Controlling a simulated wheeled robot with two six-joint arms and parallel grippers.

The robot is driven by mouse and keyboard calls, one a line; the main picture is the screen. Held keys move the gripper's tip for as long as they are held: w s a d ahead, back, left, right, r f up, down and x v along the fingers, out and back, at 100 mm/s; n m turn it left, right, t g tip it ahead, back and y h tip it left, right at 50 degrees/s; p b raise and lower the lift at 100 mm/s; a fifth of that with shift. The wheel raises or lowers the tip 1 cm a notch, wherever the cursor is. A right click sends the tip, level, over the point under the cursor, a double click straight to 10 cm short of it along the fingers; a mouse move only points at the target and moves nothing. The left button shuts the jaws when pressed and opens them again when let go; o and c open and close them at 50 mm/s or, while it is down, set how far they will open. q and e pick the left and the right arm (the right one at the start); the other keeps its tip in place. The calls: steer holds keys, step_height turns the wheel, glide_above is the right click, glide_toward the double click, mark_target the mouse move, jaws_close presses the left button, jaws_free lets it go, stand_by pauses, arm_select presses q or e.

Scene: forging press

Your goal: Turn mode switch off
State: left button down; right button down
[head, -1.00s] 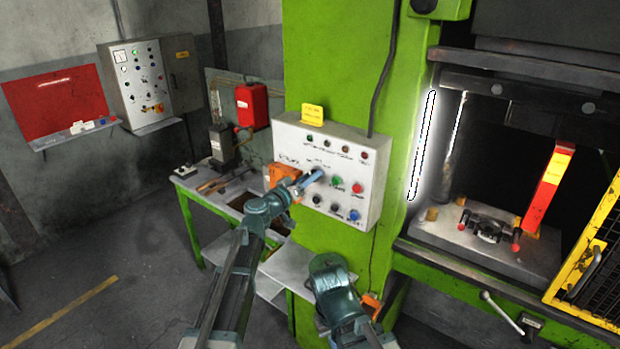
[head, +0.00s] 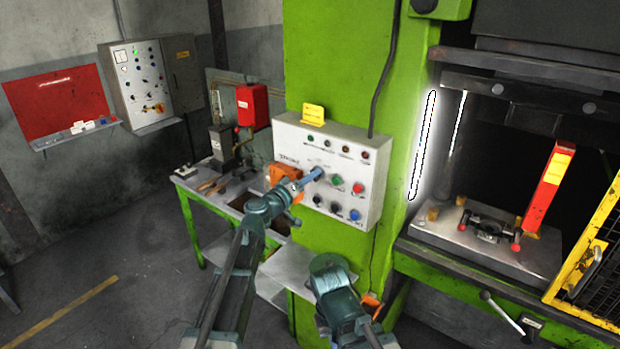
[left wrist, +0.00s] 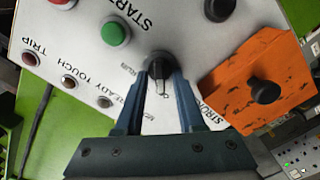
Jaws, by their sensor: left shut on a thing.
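The mode switch (left wrist: 158,66) is a black rotary knob on the white control box (head: 280,135), seen in the left wrist view between my fingers. Its pointer end points down in that picture. My left gripper (left wrist: 159,76) is shut on this knob, with one blue finger on each side. In the head view my left gripper (head: 315,174) reaches the box front from the left and hides the knob. The small lettering around the knob is partly covered, so its exact position is hard to read.
A green START button (left wrist: 115,33) is close to the knob. An orange plate with a black knob (left wrist: 265,92) is on the other side. A red button (head: 358,188) and several lamps share the box. The green press column (head: 335,50) stands behind it.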

arm_select(q)
steer(key=c, duration=0.9)
jaws_free()
steer(key=v, duration=1.4)
